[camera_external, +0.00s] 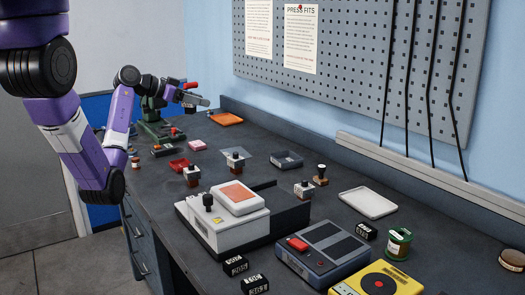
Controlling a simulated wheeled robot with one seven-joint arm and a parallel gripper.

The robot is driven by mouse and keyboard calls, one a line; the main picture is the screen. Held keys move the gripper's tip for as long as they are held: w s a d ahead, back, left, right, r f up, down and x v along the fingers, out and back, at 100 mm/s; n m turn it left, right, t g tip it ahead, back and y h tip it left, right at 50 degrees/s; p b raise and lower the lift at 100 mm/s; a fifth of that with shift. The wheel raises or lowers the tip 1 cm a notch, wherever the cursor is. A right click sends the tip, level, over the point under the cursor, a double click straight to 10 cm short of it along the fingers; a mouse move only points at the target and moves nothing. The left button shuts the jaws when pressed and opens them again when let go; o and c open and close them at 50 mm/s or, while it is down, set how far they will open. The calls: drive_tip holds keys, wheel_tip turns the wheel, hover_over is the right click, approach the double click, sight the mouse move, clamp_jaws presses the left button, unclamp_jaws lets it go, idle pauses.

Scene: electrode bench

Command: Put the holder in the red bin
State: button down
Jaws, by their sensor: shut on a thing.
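My gripper (201,102) is raised above the far part of the bench, in front of the green press. It is shut on a small grey thing at its tips, too small here to tell if it is the holder. A small open red bin (179,165) sits on the bench, nearer the camera and below my gripper. I cannot tell whether any is a holder.
The green press (152,125) stands close behind my arm. An orange tray (227,119) lies at the back and a dark grey tray (287,159) mid-bench. A white machine (222,222) fills the middle front. A pegboard wall (350,60) rises behind the bench.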

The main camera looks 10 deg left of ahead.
drive_tip(key=s+a+r+n+t+y, duration=0.1)
drive_tip(key=s+a, duration=0.1)
drive_tip(key=a, duration=0.2)
drive_tip(key=f, duration=1.3)
drive_tip(key=f+p, duration=0.1)
drive_tip(key=f, duration=0.5)
drive_tip(key=shift+w+a+f, duration=0.2)
drive_tip(key=shift+w+f, duration=0.05)
drive_tip(key=shift+f, duration=0.1)
drive_tip(key=shift+f, duration=0.15)
drive_tip(key=shift+c, duration=2.4)
unclamp_jaws()
drive_tip(key=b+v, duration=0.1)
drive_tip(key=v, duration=1.1)
drive_tip(key=shift+b, duration=0.35)
drive_tip(key=shift+n, duration=0.3)
